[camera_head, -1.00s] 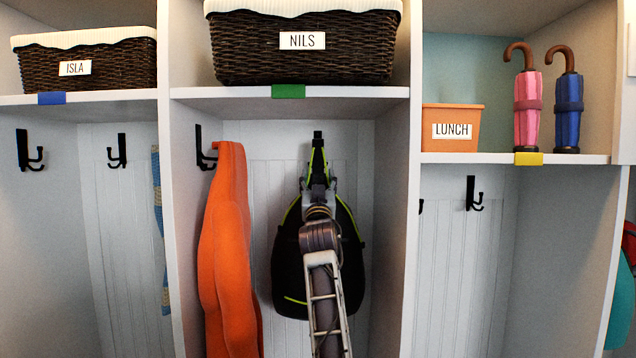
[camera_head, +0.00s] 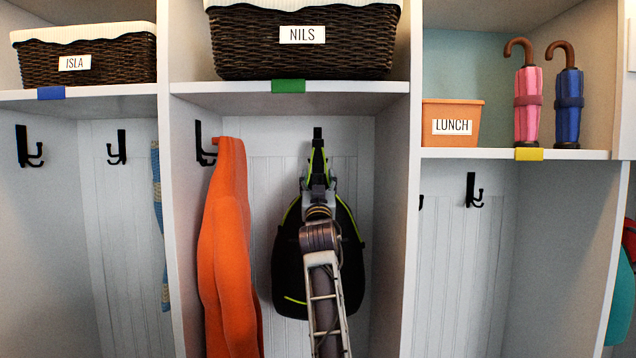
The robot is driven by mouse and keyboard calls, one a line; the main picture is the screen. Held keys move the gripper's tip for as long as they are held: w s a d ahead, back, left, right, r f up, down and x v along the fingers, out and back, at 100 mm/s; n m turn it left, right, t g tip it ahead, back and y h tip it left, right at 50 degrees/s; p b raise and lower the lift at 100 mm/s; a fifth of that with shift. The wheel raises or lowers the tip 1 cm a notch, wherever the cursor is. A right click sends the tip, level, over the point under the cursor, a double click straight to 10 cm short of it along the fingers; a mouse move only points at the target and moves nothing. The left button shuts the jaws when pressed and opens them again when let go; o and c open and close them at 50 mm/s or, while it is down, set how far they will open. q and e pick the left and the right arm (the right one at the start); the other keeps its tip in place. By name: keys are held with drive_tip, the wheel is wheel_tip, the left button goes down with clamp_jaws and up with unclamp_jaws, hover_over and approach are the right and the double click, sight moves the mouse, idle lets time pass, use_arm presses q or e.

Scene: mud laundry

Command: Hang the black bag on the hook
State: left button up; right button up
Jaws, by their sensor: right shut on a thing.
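The black bag (camera_head: 290,265) with lime-green trim is in the middle cubby, upright against the back panel. Its strap loop (camera_head: 318,158) rises to a black hook (camera_head: 317,133) on the back wall. The loop's top meets or overlaps the hook; I cannot tell whether it is over the prong. My right gripper (camera_head: 318,184) is in front of the bag, shut on its strap just below the hook. My right wrist and arm cover the middle of the bag. My left gripper is not in view.
An orange garment (camera_head: 229,255) hangs on the left hook (camera_head: 203,145) of the same cubby, close beside the bag. A shelf (camera_head: 340,90) with the NILS basket (camera_head: 300,60) is above. The cubby's right wall (camera_head: 395,220) is near the bag. Empty hooks (camera_head: 473,190) show in the right cubby.

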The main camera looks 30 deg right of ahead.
drive_tip(key=o, duration=1.6)
drive_tip(key=shift+c, duration=0.2)
drive_tip(key=s+a+f+b, duration=0.1)
drive_tip(key=s+a, duration=0.4)
drive_tip(key=s, duration=0.6)
drive_tip(key=shift+s+a+b, duration=0.35)
drive_tip(key=shift+s+b, duration=0.05)
drive_tip(key=shift+b, duration=0.5)
idle(0.4)
idle(0.4)
